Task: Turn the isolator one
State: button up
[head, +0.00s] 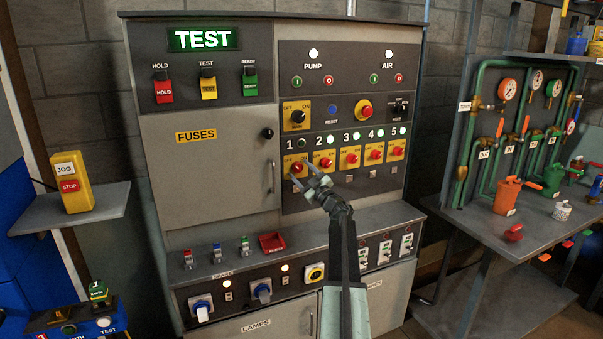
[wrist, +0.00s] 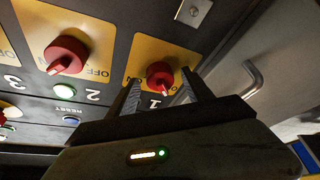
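Isolator one is a red knob (head: 298,168) on a yellow plate, leftmost in the row numbered 1 to 5. In the wrist view its red knob (wrist: 159,75) sits between the two dark fingers of my gripper (wrist: 160,82). The fingers are open, one on each side of the knob, with some gap visible. In the head view my gripper (head: 302,171) reaches up to the plate from below right and partly covers it. The lamp (head: 301,143) by number 1 is dark; the lamps of 2 to 5 are lit green.
The isolator two knob (wrist: 66,55) is close beside my gripper, its pointer at a different angle from one's. The fuse door handle (wrist: 252,79) sticks out on the other side. A ledge (head: 215,266) with small coloured parts and a red tray (head: 272,243) lies below.

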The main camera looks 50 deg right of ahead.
jog(key=b+v, duration=0.2)
jog(key=v, duration=0.5)
jog(key=shift+s, duration=0.35)
jog(key=shift+a+f, duration=0.1)
jog(key=shift+f, duration=0.1)
